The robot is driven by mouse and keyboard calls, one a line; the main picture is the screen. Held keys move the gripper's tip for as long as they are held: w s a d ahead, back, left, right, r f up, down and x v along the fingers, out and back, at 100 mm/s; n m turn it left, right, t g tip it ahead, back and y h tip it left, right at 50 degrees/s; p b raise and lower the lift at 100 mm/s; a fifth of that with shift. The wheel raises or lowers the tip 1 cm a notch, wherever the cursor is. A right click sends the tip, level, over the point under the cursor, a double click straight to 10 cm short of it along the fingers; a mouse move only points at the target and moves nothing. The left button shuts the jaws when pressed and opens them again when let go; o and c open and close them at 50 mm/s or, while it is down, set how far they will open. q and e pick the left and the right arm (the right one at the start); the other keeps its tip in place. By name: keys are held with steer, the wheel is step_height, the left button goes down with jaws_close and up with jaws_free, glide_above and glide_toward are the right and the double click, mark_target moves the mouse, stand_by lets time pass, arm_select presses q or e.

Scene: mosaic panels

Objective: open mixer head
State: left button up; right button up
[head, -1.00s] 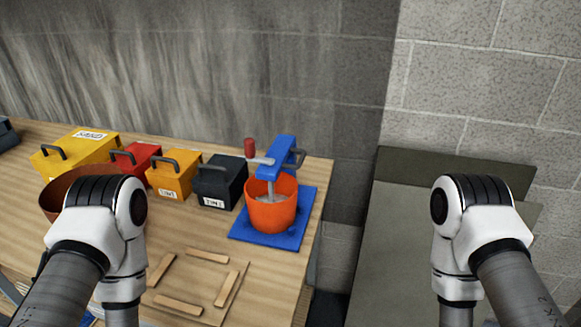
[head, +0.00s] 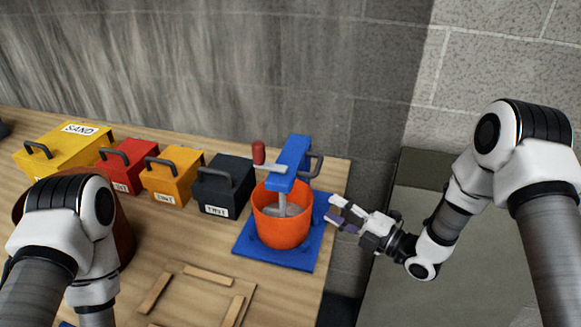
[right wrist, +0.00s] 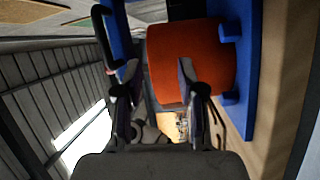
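The mixer has a blue head (head: 291,158) that lies level over an orange bowl (head: 281,226), with its beater reaching into the bowl. A dark handle (head: 315,166) sticks out from the head's right side, and a red-knobbed lever (head: 259,152) from its left. My right gripper (head: 336,213) is open and empty, just right of the bowl and below the handle. In the right wrist view its fingers (right wrist: 155,80) are apart, with the bowl (right wrist: 180,62) ahead and the handle (right wrist: 103,40) at the left. My left gripper is out of sight.
The mixer stands on a blue base (head: 248,243) near the table's right edge. A black box (head: 222,187), an orange box (head: 173,178), a red box (head: 124,168) and a yellow sand box (head: 68,152) line up to its left. A wooden frame (head: 207,275) lies in front.

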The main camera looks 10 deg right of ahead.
mark_target(319, 163)
step_height(319, 163, up, 7)
steer(key=w+d+n+t, duration=0.1)
steer(key=w, duration=0.2)
steer(key=shift+y, duration=0.3)
steer(key=p+x, duration=0.1)
steer(key=x, duration=0.2)
steer(key=p+x, duration=0.1)
steer(key=x, duration=0.2)
steer(key=shift+w+a+f, duration=0.15)
steer(key=shift+w+a, duration=0.05)
steer(key=shift+s+d, duration=0.1)
steer(key=shift+s, duration=0.15)
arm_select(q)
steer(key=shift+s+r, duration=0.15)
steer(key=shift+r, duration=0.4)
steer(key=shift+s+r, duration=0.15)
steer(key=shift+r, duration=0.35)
arm_select(e)
steer(key=shift+w, duration=0.1)
jaws_close()
